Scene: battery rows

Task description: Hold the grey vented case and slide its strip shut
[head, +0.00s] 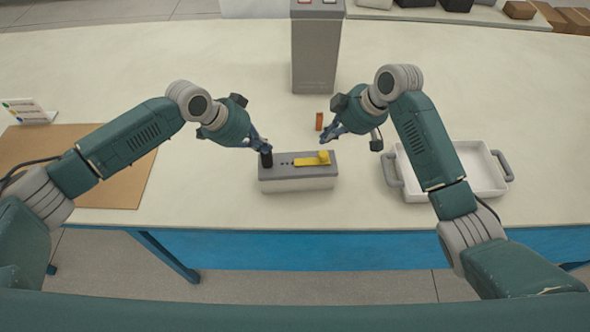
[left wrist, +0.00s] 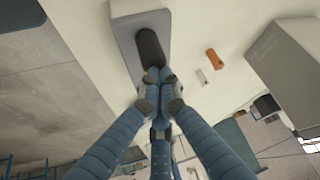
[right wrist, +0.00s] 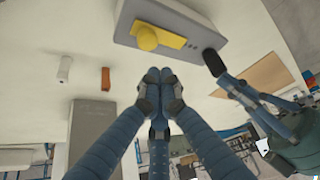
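The grey vented case (head: 290,184) sits near the table's front edge. A dark upright post (head: 266,159) stands at its left end, with small dark vents beside it. The yellow strip (head: 308,162) lies along the top's right part, a yellow knob (head: 324,156) at its right end; some vents left of the strip are uncovered. My left gripper (left wrist: 158,72) is shut, its tips at the post (left wrist: 150,47); I cannot tell whether they touch. My right gripper (right wrist: 159,74) is shut and empty, behind and above the case's right end, apart from the knob (right wrist: 147,38).
An orange cell (head: 319,121) and a white cell (right wrist: 65,68) stand behind the case. A tall grey box (head: 315,55) stands further back. A white tray (head: 480,196) with grey handles is at right, a brown mat (head: 110,190) at left. Table between mat and case is clear.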

